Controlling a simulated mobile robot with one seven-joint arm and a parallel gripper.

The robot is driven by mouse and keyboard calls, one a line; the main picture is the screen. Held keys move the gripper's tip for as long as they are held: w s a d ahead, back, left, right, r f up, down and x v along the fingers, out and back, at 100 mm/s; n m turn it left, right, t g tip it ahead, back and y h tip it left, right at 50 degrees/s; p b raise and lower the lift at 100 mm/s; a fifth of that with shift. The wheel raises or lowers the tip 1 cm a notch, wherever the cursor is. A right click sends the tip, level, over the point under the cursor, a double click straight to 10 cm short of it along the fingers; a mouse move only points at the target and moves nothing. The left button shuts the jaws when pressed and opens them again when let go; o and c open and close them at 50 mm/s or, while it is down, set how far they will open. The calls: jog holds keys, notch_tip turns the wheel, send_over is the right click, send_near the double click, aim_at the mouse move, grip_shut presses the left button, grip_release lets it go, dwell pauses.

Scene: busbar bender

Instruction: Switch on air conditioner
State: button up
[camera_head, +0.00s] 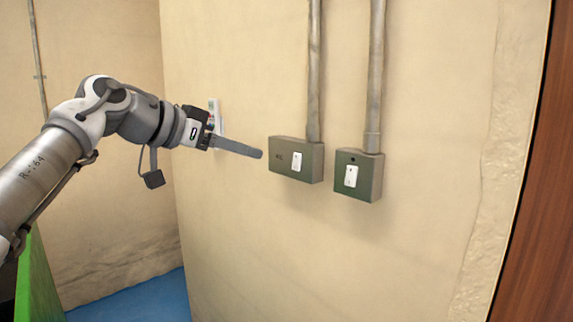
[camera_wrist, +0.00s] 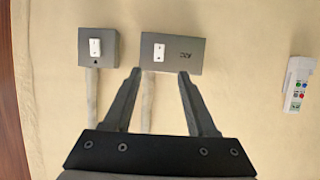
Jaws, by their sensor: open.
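A grey-green switch box (camera_head: 284,170) with a white rocker switch (camera_head: 297,161) is on the wall, left of a second box. In the wrist view, this box (camera_wrist: 190,67) appears upside down, with a label that looks like "A/C" beside its white switch (camera_wrist: 159,52). My gripper (camera_head: 259,154) is just left of this box in the head view, apparently short of the wall. In the wrist view, its two fingers (camera_wrist: 159,73) are apart and empty, with the tips near the labelled box's lower edge. I cannot tell the switch's position.
A second box (camera_head: 361,187) with a white switch and a dark round spot is to the right. Grey conduits (camera_head: 314,70) run up from both boxes. A white remote-like device (camera_head: 215,115) with coloured buttons is on the wall, partly hidden behind my gripper. A brown door-like panel (camera_head: 540,220) stands far right.

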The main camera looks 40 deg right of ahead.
aim_at(295, 166)
jog(key=x, duration=1.2)
jog(key=shift+d, duration=0.25)
grip_shut()
